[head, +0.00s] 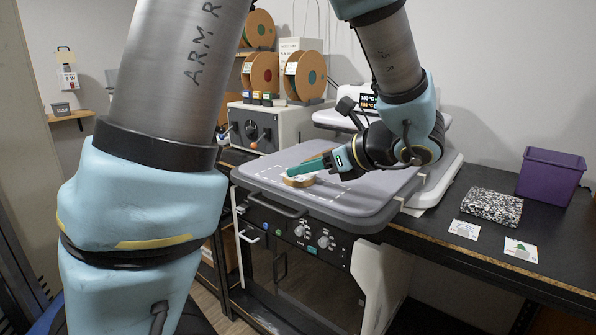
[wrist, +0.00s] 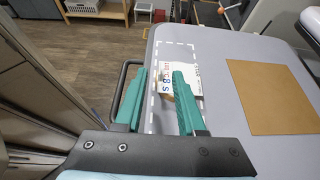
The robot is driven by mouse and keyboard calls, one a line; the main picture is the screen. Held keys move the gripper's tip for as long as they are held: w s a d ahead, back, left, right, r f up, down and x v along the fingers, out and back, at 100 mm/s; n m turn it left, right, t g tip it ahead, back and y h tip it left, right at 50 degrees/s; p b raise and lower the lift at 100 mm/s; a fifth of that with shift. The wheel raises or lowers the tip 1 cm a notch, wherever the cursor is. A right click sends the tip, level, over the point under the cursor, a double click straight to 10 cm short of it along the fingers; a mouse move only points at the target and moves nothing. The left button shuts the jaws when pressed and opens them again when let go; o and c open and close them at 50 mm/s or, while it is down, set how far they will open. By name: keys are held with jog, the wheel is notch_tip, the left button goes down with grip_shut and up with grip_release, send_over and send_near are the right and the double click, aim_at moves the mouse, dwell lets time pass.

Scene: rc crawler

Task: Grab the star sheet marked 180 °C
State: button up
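A white sheet with red and dark print (wrist: 184,80) lies on the grey platen inside a dashed white outline in the wrist view. Its print is too blurred to read a star or 180 °C. In the head view a small pale, tan-edged piece (head: 298,181) shows below my fingertips; I cannot tell if it is that sheet. My gripper (head: 308,166) is low over the platen. In the wrist view my gripper (wrist: 160,74) has its teal fingers apart, with the right finger overlapping the sheet's left part. I cannot tell whether they touch it.
A brown square (wrist: 268,97) lies on the platen right of the sheet. In the head view, two printed cards (head: 464,229) (head: 521,250), a speckled block (head: 491,206) and a purple bin (head: 551,176) stand on the black table. A display (head: 368,101) stands behind my arm.

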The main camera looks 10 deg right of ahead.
jog(key=shift+x, duration=1.45)
jog(key=shift+c, duration=0.3)
jog(key=shift+r, duration=0.1)
grip_shut()
